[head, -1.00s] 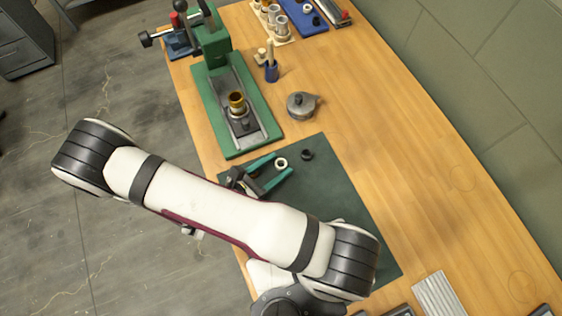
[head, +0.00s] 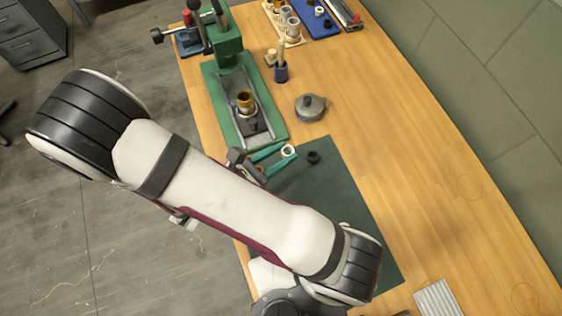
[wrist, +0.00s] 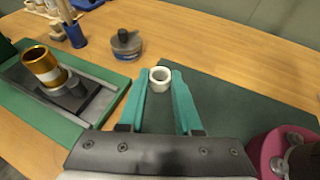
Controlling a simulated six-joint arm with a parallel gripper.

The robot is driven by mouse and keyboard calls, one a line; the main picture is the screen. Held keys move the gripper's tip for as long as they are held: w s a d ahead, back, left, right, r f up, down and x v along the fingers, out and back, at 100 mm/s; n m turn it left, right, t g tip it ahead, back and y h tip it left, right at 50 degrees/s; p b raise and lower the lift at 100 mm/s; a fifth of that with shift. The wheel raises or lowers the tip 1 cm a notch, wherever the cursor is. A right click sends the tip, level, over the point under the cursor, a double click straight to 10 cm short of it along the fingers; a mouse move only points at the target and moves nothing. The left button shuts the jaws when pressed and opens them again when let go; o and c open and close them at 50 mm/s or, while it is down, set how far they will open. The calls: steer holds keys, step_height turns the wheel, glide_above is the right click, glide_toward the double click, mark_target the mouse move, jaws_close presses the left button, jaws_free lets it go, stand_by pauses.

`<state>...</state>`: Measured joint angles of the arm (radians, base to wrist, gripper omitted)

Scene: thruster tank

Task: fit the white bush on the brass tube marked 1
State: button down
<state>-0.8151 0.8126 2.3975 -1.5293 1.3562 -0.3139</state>
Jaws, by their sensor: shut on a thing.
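My gripper (head: 286,151) has teal fingers and is shut on the white bush (head: 288,149), a short ring held at the fingertips. It also shows in the wrist view (wrist: 160,79), its open bore facing up. The bush appears to be above the far edge of the dark green mat. A brass tube (head: 245,98) stands upright in a grey holder on the green press; it shows at left in the wrist view (wrist: 41,61). The bush is apart from this tube, to its right and nearer me. I cannot read any number on the tube.
A grey lidded pot (head: 310,107) and a blue holder (head: 281,72) stand beyond. The press column (head: 226,45) rises behind the tube. A rack of tubes (head: 286,22) is farther back.

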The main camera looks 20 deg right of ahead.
steer(key=w+a+r+n+t+y, duration=0.15)
steer(key=w+r, duration=0.25)
steer(key=w, duration=0.4)
steer(key=w+a+r+n+t+y, duration=0.1)
steer(key=w+a+r+n+t, duration=0.15)
steer(key=w+r, duration=0.4)
steer(key=shift+w+d+f, duration=0.1)
steer(key=shift+w+f, duration=0.25)
steer(key=shift+f, duration=1.05)
steer(key=shift+w+a+f, duration=0.1)
steer(key=shift+w+f, duration=0.25)
steer(key=shift+f, duration=1.05)
steer(key=shift+w+d+f, duration=0.1)
steer(key=shift+w+f, duration=0.25)
steer(key=shift+f, duration=1.05)
steer(key=c, duration=0.5)
jaws_free()
steer(key=v, duration=1.5)
steer(key=shift+s, duration=0.45)
